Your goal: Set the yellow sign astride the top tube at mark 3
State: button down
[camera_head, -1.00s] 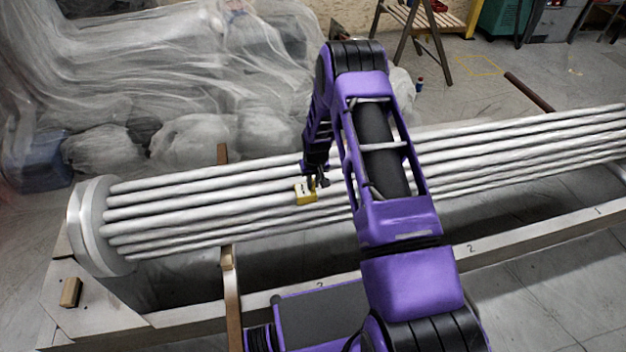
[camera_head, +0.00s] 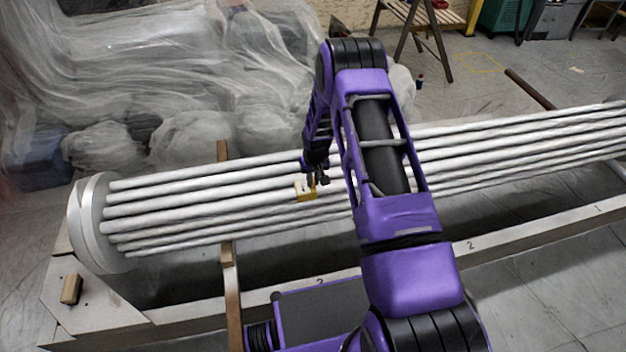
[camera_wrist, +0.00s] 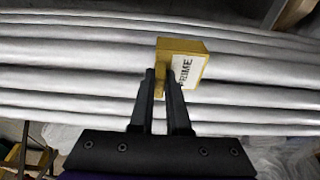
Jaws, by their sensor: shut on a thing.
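The yellow sign (camera_head: 303,194) is a small block with a white face. In the wrist view the sign (camera_wrist: 181,46) shows a white label with dark letters like "PRIME". My gripper (camera_head: 317,181) is shut on it; in the wrist view the fingertips (camera_wrist: 163,76) grip its lower edge. The sign overlaps the tubes of the long grey bundle (camera_head: 180,190) in both views. I cannot tell whether it touches a tube or hangs above. A faint mark (camera_head: 320,282), perhaps a 3, is on the front beam, below and slightly right of the sign.
The front beam (camera_head: 520,237) also bears marks 2 (camera_head: 470,247) and 1 (camera_head: 598,209) to the right. A round end plate (camera_head: 88,225) closes the bundle at left. A wooden post (camera_head: 231,290) stands in front. Plastic sheeting (camera_head: 150,70) covers things behind.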

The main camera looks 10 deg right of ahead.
jog(key=c, duration=0.8)
grip_release()
jog(key=shift+r, duration=0.1)
